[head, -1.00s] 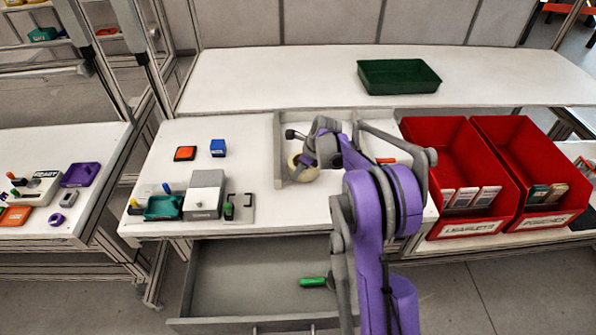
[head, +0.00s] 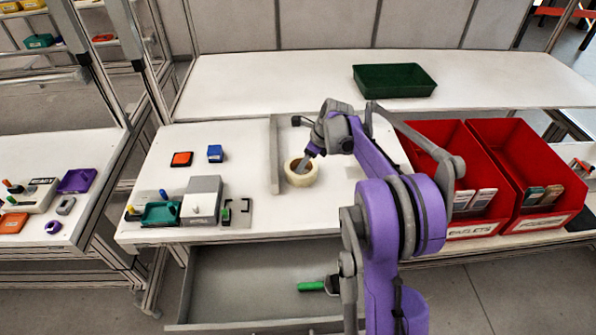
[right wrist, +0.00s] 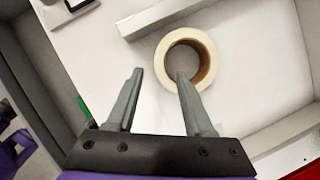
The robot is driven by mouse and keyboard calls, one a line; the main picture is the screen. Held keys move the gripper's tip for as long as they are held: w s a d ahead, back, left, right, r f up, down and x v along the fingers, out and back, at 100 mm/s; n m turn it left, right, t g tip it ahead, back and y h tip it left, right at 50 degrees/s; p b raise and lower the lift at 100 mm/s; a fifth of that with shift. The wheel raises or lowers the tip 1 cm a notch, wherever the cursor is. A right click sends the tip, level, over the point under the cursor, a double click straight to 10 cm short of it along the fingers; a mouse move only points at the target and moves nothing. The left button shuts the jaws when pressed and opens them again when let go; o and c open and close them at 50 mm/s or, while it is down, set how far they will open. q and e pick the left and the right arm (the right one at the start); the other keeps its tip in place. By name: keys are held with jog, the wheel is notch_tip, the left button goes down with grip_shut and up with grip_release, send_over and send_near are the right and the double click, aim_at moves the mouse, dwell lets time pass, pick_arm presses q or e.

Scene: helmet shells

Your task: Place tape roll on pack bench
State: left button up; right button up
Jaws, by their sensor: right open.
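The cream tape roll (head: 301,178) lies flat on the white bench (head: 255,215), just right of a low grey wall (head: 274,160). In the right wrist view the roll (right wrist: 207,48) shows as a ring with a brown inner face. My right gripper (head: 308,156) is open at the roll, coming from the upper right. In the right wrist view its fingers (right wrist: 160,74) are apart; one tip overlaps the roll's hole and the other is outside its left edge. Whether they touch the roll I cannot tell. My left gripper is not in view.
Red bins (head: 437,140) stand to the right; a green tray (head: 394,92) is on the back table. A grey box (head: 202,200), blue block (head: 215,153) and orange item (head: 181,159) are left. An open drawer (head: 240,280) below holds a green-handled tool (head: 311,286).

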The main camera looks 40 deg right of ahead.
jog(key=s+a+r+n+h, duration=0.1)
jog(key=s+a+r+n, duration=0.2)
jog(key=s+a+n, duration=0.5)
jog(key=s+a+r+n, duration=0.2)
jog(key=s+a+n, duration=0.3)
jog(key=a+n, duration=0.3)
jog(key=s+a+f+n, duration=0.3)
jog(key=s+a+n, duration=0.1)
jog(key=s+n, duration=0.3)
jog(key=s+a+f+n+t+h, duration=0.1)
jog(key=s+a+f+n, duration=0.2)
jog(key=s+a+n, duration=0.2)
jog(key=s+n, duration=0.2)
jog(key=shift+s, duration=0.35)
